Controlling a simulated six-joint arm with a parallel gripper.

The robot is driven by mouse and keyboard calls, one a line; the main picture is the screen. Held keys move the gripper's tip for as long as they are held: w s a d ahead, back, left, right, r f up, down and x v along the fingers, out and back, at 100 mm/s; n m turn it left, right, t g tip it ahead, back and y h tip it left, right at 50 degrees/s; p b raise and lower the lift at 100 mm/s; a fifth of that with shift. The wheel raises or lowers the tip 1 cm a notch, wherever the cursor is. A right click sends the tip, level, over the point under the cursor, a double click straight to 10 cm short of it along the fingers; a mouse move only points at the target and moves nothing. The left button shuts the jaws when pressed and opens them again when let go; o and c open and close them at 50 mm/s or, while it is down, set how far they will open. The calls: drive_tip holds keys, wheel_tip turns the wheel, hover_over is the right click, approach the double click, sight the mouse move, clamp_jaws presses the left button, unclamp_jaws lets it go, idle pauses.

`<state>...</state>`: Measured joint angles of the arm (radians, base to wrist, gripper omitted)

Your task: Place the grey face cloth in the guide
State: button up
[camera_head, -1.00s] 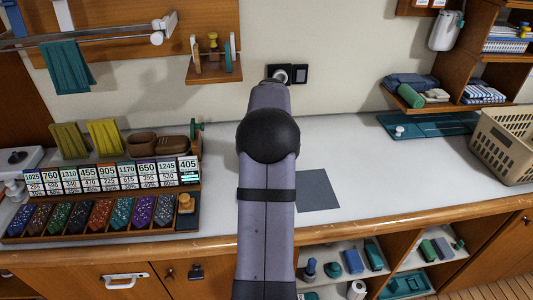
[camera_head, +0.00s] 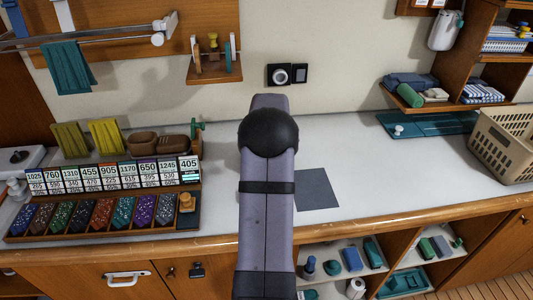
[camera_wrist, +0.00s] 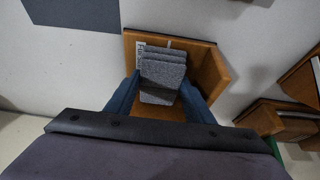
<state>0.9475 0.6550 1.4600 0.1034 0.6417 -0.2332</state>
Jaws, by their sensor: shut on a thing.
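The grey face cloth (camera_wrist: 163,72) is a folded, layered stack between the two blue fingers of my gripper (camera_wrist: 162,92) in the wrist view. My gripper is shut on it. The wooden guide (camera_wrist: 207,63) lies around and beneath the cloth, with raised walls along its far and right sides and a white label on its floor, partly covered. The cloth appears inside the guide's outline; I cannot tell whether it touches the floor. In the head view my arm hides the gripper, cloth and guide.
A flat dark grey square (camera_head: 317,189) lies on the white counter (camera_head: 370,170), also showing in the wrist view (camera_wrist: 75,12). A numbered rack (camera_head: 103,230) stands at left and a beige basket (camera_head: 500,150) at right. Wooden pieces (camera_wrist: 275,118) sit right of the guide.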

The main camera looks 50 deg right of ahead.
drive_tip(key=o, duration=0.9)
drive_tip(key=shift+f, duration=0.1)
drive_tip(key=shift+r, duration=0.4)
drive_tip(key=b+v, duration=0.2)
drive_tip(key=v, duration=0.9)
drive_tip(key=shift+s+a+r, duration=0.15)
drive_tip(key=shift+r, duration=0.1)
